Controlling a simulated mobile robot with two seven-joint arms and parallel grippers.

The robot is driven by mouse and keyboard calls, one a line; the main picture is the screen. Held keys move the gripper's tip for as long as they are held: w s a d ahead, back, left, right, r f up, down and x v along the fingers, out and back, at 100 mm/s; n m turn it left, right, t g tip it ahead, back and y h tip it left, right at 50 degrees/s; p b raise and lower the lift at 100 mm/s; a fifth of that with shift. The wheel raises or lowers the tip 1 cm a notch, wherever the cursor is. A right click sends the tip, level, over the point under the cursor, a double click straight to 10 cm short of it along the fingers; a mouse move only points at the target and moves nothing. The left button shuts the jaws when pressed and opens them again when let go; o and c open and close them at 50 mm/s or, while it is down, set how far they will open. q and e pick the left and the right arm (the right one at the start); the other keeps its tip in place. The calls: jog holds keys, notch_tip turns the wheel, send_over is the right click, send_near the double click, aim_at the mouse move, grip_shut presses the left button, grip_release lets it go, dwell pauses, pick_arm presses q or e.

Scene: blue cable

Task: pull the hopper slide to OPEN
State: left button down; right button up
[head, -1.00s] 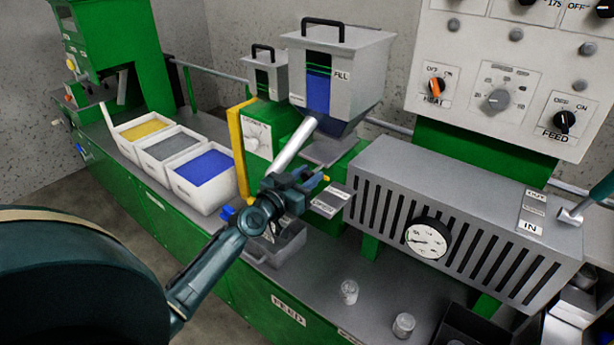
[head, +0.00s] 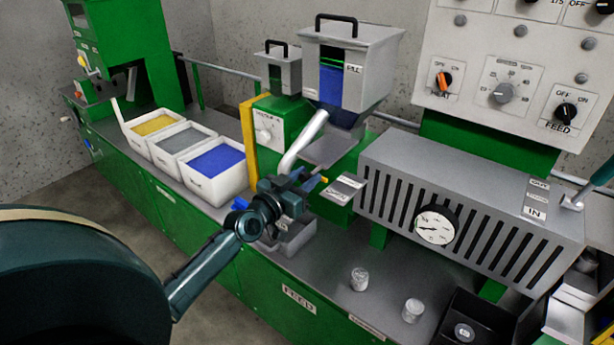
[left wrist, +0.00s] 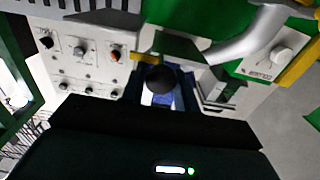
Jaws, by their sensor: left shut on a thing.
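The hopper (head: 385,62) is a light grey box with a blue-filled window and a black top handle, above the green machine. The flat grey slide plate (head: 333,152) shows under its funnel. My left gripper (head: 312,184) is in front of and below this plate, with its jaws shut. In the left wrist view a dark round knob (left wrist: 161,80) sits at the blue fingers of the left gripper (left wrist: 162,98). The knob's join to the slide is hidden. A small label plate (head: 345,188) lies just right of the gripper; its words are too small to read. My right gripper is not in view.
A silver pipe (head: 302,142) runs down close behind the gripper. Three white bins (head: 205,190) stand to the left. A grey slotted housing (head: 470,190) with a gauge is at right. Two clear cups (head: 413,310) stand on the bench below.

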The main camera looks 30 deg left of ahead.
pick_arm(q)
jog(key=c, duration=1.1)
grip_release()
jog(key=shift+s, duration=0.15)
jog(key=shift+s+a+b, duration=0.15)
jog(key=shift+s+b, duration=0.1)
jog(key=shift+s, duration=1.95)
jog(key=shift+s+a+b, duration=0.2)
jog(key=shift+s+b, duration=0.05)
jog(key=shift+s, duration=1.9)
jog(key=shift+s+a+b, duration=0.15)
jog(key=shift+s+b, duration=0.1)
jog(key=shift+s, duration=1.95)
jog(key=shift+f, duration=0.1)
